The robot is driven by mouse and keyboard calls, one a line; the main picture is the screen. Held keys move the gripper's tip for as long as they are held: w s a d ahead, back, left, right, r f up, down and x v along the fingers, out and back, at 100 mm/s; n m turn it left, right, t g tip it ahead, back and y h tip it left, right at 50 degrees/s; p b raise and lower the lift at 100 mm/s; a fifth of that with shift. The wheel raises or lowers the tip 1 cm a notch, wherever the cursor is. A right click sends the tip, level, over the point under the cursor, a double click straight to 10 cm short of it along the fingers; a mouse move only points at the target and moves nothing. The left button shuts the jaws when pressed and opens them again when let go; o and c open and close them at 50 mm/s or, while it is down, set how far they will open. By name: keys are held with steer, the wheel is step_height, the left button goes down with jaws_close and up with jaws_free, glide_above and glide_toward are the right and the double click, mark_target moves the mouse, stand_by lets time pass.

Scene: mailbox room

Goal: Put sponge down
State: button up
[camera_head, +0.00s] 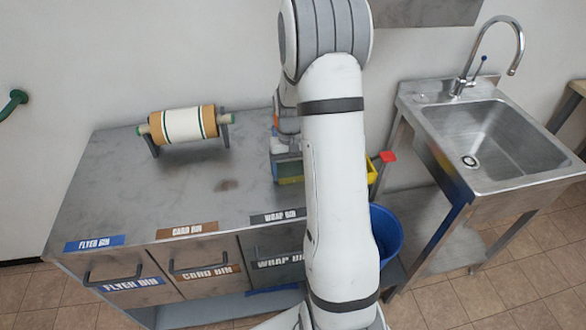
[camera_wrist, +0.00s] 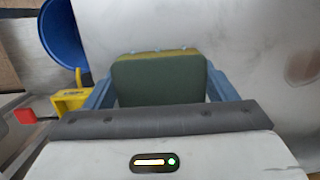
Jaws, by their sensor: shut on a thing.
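In the wrist view, a sponge (camera_wrist: 158,80) with a dark green face and a yellowish edge sits between the two blue-grey fingers of my gripper (camera_wrist: 160,85). The gripper is shut on it. In the head view my gripper (camera_head: 287,168) is partly hidden behind my arm, over the right part of the metal counter (camera_head: 215,185). Part of the sponge (camera_head: 290,180) shows there as a yellow and green strip. I cannot tell whether the sponge touches the counter.
A roll on a holder (camera_head: 184,125) stands at the counter's back left. A yellow item (camera_head: 371,172) and red piece (camera_head: 387,156) are at the counter's right edge. A blue bin (camera_head: 387,232) and sink (camera_head: 490,140) are further right.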

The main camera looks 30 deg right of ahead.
mark_target(291, 164)
steer(key=shift+f, duration=0.1)
steer(key=shift+f, duration=0.15)
steer(key=o, duration=1.1)
step_height(291, 164, up, 12)
steer(key=w, duration=0.2)
steer(key=s+a+r+n+t, duration=0.1)
steer(key=s+a+r+t, duration=0.1)
steer(key=s+a, duration=0.5)
steer(key=s+a+r+n+t, duration=0.2)
steer(key=s+a+r, duration=0.2)
steer(key=s, duration=1)
steer(key=shift+a+t+b, duration=0.3)
steer(key=shift+a+b, duration=0.1)
steer(key=shift+a, duration=1.05)
